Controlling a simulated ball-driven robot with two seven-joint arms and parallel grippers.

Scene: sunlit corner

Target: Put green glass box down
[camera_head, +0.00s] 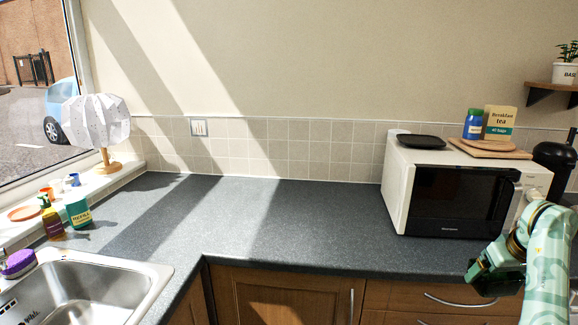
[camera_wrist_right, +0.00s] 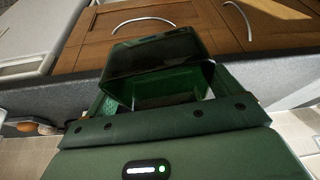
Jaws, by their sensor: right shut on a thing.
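The green glass box (camera_wrist_right: 160,62) shows in the right wrist view as a dark green, see-through, hollow box just beyond the gripper body. My right gripper (camera_head: 492,276) is shut on it. In the head view this gripper is at the lower right, in front of the counter edge and below the microwave. A dark green shape shows there, but I cannot tell box from gripper. The fingertips are mostly hidden in the wrist view. My left gripper is not in view.
The grey counter (camera_head: 270,221) is clear across its middle. A white microwave (camera_head: 449,199) stands at the right, with a black tray (camera_head: 421,141) on top. A steel sink (camera_head: 95,286) is at the lower left. Wooden cabinets (camera_head: 275,295) with handles are below the counter.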

